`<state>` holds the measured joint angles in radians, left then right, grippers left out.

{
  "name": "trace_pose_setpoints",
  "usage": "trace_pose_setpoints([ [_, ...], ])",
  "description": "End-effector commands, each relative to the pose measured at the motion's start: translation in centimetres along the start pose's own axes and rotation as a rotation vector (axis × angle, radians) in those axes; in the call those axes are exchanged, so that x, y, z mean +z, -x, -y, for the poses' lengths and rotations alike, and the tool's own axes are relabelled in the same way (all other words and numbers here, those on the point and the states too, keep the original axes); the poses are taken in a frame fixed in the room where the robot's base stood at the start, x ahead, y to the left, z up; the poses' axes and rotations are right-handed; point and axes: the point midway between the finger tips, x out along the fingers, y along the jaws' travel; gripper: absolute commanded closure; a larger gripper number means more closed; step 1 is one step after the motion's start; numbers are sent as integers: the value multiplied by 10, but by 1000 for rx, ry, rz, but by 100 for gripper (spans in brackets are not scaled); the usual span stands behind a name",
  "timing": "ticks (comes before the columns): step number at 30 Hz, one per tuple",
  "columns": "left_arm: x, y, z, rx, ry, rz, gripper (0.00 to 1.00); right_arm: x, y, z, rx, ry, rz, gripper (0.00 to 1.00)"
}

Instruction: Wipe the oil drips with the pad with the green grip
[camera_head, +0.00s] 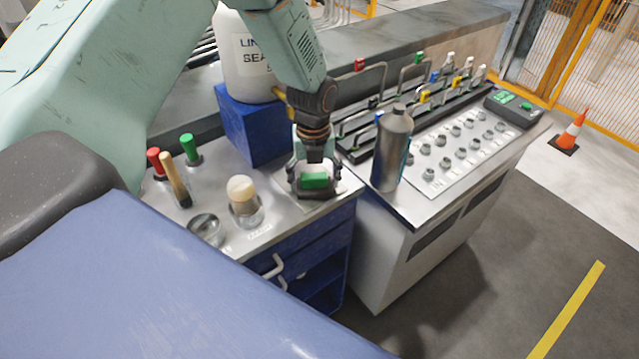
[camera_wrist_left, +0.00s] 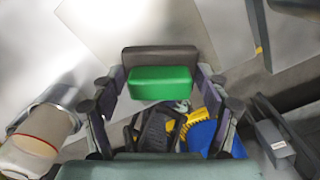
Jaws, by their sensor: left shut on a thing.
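The pad's green grip (camera_head: 314,180) is between the fingers of my left gripper (camera_head: 315,173), over the front right of the bench top. In the left wrist view the green grip (camera_wrist_left: 160,84) sits against a dark grey pad body (camera_wrist_left: 160,59), with the fingers of my left gripper (camera_wrist_left: 160,90) closed on both sides. A pale flat plate (camera_wrist_left: 135,20) lies below and beyond the pad. I cannot tell whether the pad touches it. No oil drips can be made out. My right gripper is not in view.
A metal can (camera_head: 393,150) stands close right of the gripper. A white container (camera_head: 248,60) on a blue box (camera_head: 247,122) is behind.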

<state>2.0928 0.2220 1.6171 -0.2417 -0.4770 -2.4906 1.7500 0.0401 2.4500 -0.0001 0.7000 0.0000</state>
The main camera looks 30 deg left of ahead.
Motion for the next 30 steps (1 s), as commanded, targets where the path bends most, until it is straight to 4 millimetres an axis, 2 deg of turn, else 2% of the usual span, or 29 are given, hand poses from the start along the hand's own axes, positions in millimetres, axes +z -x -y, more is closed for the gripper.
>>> trace_pose_setpoints([
  [1,3,-3,-3,1,1,-2,50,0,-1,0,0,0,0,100],
  [2,4,-3,-4,1,1,-2,54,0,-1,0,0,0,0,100],
  [13,10,-1,1,2,0,-3,55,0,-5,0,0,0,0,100],
  [30,-23,2,21,3,-1,-3,55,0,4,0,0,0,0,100],
])
